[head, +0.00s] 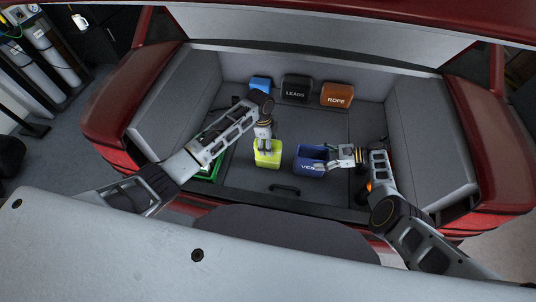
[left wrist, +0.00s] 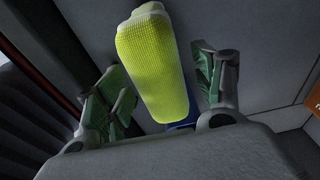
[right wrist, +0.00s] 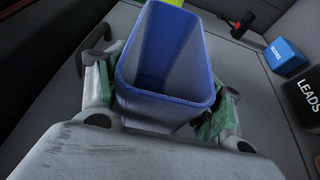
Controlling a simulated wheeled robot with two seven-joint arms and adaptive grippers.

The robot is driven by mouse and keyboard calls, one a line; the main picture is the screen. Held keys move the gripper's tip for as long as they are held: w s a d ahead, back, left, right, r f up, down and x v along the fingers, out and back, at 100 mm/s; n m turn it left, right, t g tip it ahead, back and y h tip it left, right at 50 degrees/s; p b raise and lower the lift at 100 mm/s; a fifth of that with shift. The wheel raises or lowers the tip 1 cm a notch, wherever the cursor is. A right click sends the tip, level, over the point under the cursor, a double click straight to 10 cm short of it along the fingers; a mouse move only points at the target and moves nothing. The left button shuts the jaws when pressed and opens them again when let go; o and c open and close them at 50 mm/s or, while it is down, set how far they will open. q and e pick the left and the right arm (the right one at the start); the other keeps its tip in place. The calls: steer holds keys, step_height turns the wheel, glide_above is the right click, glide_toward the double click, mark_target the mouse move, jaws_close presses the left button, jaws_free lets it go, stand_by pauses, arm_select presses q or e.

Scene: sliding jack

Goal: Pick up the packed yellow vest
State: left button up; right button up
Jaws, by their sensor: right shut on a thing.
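The packed yellow vest (head: 267,159) lies on the trunk floor, just left of a blue open-topped bin (head: 311,163) whose label is partly hidden but seems to begin "VES". My left gripper (head: 265,143) is over the vest from above. In the left wrist view the vest (left wrist: 155,65) shows between its spread fingers (left wrist: 160,95), with gaps on both sides. My right gripper (head: 334,160) is shut on the blue bin from its right side. In the right wrist view the bin (right wrist: 165,108) sits between the fingers (right wrist: 160,110) and looks empty.
At the back of the trunk stand a small blue box (head: 260,84), a black LEADS box (head: 296,89) and an orange ROPE box (head: 337,95). A green case (head: 207,170) is partly under my left arm. A floor handle (head: 284,188) lies near the front edge.

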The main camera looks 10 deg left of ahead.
arm_select(q)
jaws_close()
steer(key=shift+r, duration=0.1)
stand_by(0.3)
steer(key=shift+r, duration=5.2)
step_height(320, 180, up, 6)
steer(key=shift+r, duration=0.25)
steer(key=shift+d, duration=0.1)
steer(key=w+d, duration=0.1)
steer(key=d, duration=1.7)
steer(key=shift+d+f, duration=0.2)
steer(key=shift+f, duration=0.1)
stand_by(0.8)
